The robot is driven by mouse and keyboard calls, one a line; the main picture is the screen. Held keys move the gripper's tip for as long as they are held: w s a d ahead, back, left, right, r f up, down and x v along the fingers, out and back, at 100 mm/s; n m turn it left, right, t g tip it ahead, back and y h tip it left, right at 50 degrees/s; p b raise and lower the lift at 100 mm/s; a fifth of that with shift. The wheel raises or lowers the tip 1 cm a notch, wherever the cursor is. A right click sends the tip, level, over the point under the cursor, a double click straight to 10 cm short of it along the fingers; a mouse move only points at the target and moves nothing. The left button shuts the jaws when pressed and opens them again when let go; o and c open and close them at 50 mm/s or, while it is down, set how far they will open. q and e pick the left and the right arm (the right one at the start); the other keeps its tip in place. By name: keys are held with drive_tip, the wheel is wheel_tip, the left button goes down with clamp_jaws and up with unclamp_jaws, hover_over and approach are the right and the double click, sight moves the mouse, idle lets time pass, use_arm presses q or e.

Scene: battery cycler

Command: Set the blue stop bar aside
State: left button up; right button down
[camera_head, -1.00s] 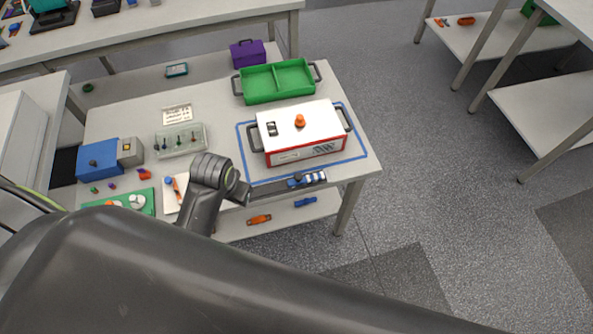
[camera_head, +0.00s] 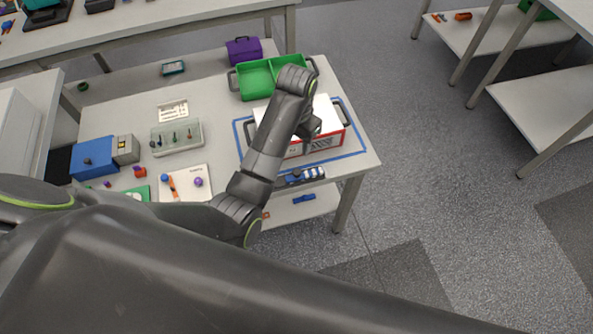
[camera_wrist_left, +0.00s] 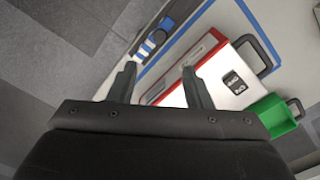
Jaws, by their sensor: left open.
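A blue-and-white striped piece (camera_head: 313,173) on a dark bar lies along the table's front edge, before the white box. It looks like the blue stop bar, and shows in the wrist view (camera_wrist_left: 147,45) beyond the left fingertip. My left gripper (camera_head: 310,128) is over the white box (camera_head: 333,118) with the red frame. In the wrist view its two fingers (camera_wrist_left: 162,85) are apart, with nothing between them; part of the box (camera_wrist_left: 222,75) lies beyond the right finger. My forearm and wrist hide much of the box top. My right gripper is not in view.
Blue tape (camera_head: 360,153) outlines the box's place on the table. A green tray (camera_head: 255,84) stands behind the box. A clear rack (camera_head: 178,138), a blue device (camera_head: 93,158) and a white sheet (camera_head: 187,184) are on the left. Another blue item (camera_head: 304,198) lies on the lower shelf.

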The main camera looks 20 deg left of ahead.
sight(296, 171)
use_arm(q)
wheel_tip(296, 171, down, 14)
drive_tip(key=shift+f+p, duration=0.25)
drive_tip(key=shift+p, duration=0.15)
drive_tip(key=shift+c, duration=0.5)
clamp_jaws()
